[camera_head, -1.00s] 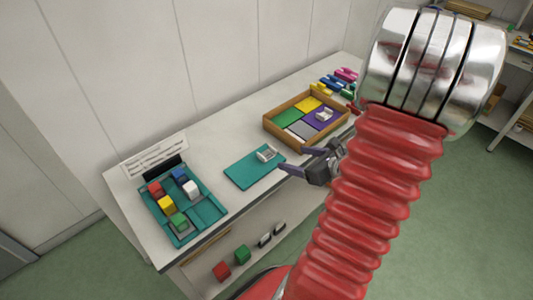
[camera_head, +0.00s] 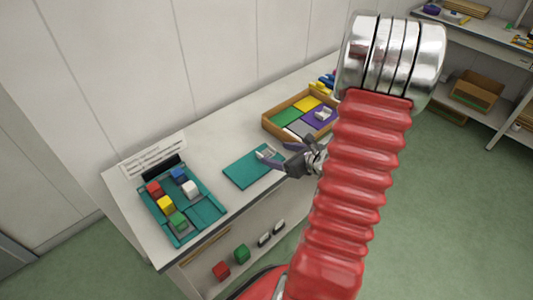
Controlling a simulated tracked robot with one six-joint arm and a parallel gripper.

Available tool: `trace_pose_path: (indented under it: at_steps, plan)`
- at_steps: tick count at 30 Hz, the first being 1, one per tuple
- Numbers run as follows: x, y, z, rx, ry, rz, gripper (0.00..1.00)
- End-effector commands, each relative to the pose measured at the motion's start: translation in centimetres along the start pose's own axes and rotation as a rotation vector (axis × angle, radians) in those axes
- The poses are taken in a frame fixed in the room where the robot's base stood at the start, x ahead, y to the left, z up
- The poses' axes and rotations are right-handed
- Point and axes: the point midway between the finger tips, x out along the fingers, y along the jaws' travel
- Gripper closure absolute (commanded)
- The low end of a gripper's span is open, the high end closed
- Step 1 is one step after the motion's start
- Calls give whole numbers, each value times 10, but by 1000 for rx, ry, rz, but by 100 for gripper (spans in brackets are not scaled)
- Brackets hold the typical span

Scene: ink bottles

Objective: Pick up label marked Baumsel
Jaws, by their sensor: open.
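A small pale object (camera_head: 266,152), possibly a label, lies on the teal mat (camera_head: 243,172) on the white table. Any writing on it is too small to read. My gripper (camera_head: 272,152) reaches in from the right over the mat's right side, its dark fingers apart. The pale object appears at or between the fingertips; I cannot tell if they touch it. Another small pale object (camera_head: 322,113) lies on the purple section of the wooden tray (camera_head: 267,125). I cannot tell which one is marked Baumsel.
A teal tray (camera_head: 212,209) holds red, blue, yellow, green and white bottles at the left. Red (camera_head: 221,271) and green (camera_head: 242,254) bottles sit on the lower shelf. The tabletop between teal tray and mat is clear.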

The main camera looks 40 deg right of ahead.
Motion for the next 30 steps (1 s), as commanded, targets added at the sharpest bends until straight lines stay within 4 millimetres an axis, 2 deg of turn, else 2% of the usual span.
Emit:
trace_pose_path:
  at_steps: [3, 15, 25, 30]
  plan:
    - [7, 0, 0, 0, 0, 0, 29]
    - [11, 0, 0, 0, 1, 1, 29]
    - [49, -1, -1, 0, 1, 2, 29]
    - [60, -1, -1, 1, 1, 0, 29]
